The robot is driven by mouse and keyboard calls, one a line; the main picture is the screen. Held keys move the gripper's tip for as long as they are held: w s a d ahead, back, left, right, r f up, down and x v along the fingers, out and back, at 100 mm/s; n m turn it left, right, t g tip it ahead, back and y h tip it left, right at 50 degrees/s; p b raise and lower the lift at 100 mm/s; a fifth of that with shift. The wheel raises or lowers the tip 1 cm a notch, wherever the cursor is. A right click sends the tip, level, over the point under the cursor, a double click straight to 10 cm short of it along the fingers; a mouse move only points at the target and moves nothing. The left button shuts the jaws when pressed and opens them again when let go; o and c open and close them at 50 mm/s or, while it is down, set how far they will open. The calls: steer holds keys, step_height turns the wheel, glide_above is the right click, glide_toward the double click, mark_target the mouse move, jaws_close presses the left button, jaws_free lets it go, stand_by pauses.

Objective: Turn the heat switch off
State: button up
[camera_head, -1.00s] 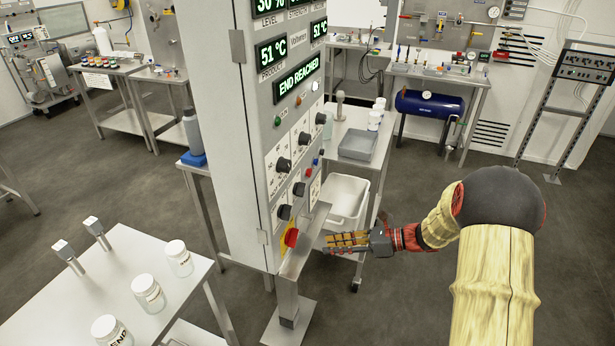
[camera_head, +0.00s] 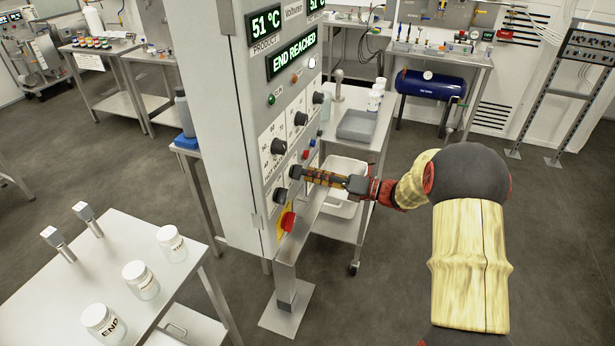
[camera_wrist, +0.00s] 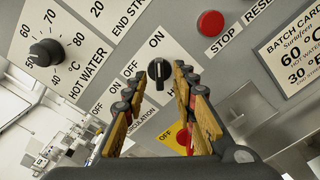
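The heat switch (camera_wrist: 158,72) is a black rotary knob on the grey panel in the wrist view. OFF is printed to its left and ON above it. Its handle stands upright in this view, in line with the ON mark. The label below begins with H; the rest is hidden by a finger. My gripper (camera_wrist: 159,88) is open, with one finger on either side of the knob, apparently not touching it. In the head view, my gripper (camera_head: 297,172) reaches the panel from the right, and its fingertips hide the switch.
A hot water dial (camera_wrist: 45,52) and a red stop button (camera_wrist: 210,23) are close by. A red emergency knob on yellow (camera_head: 287,221) sits lower on the cabinet (camera_head: 200,110). A metal ledge (camera_head: 300,225) juts out below my gripper. Jars stand on the left table (camera_head: 60,270).

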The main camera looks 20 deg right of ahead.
steer(key=shift+x, duration=0.8)
steer(key=c, duration=0.3)
steer(key=c, duration=0.4)
jaws_close()
